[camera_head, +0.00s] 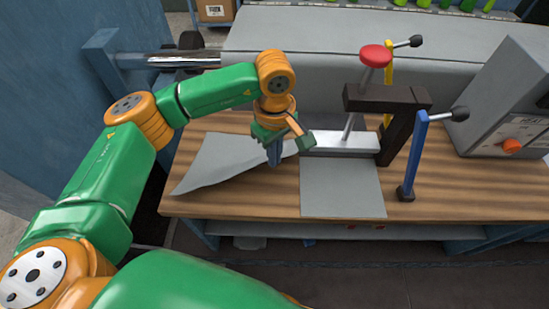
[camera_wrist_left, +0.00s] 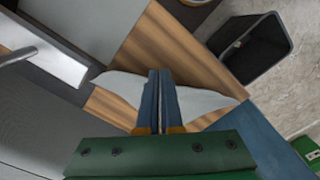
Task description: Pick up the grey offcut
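The grey offcut (camera_head: 218,157) is a thin sheet with an uneven front edge, lying on the left part of the wooden bench top (camera_head: 450,190). In the left wrist view the offcut (camera_wrist_left: 205,101) shows on both sides of my fingers. My left gripper (camera_head: 274,160) points down at the offcut's right part, by its front edge. Its blue fingers (camera_wrist_left: 160,75) are together, with only a thin line between them. I cannot tell whether the sheet is pinched between them. My right gripper is not in view.
A grey square sheet (camera_head: 342,192) lies right of the offcut, by a metal bar (camera_head: 342,142). A red-topped clamp (camera_head: 375,55) and a blue clamp (camera_head: 413,150) stand there. A grey box (camera_head: 505,100) is at right. A black bin (camera_wrist_left: 262,45) is beside the bench.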

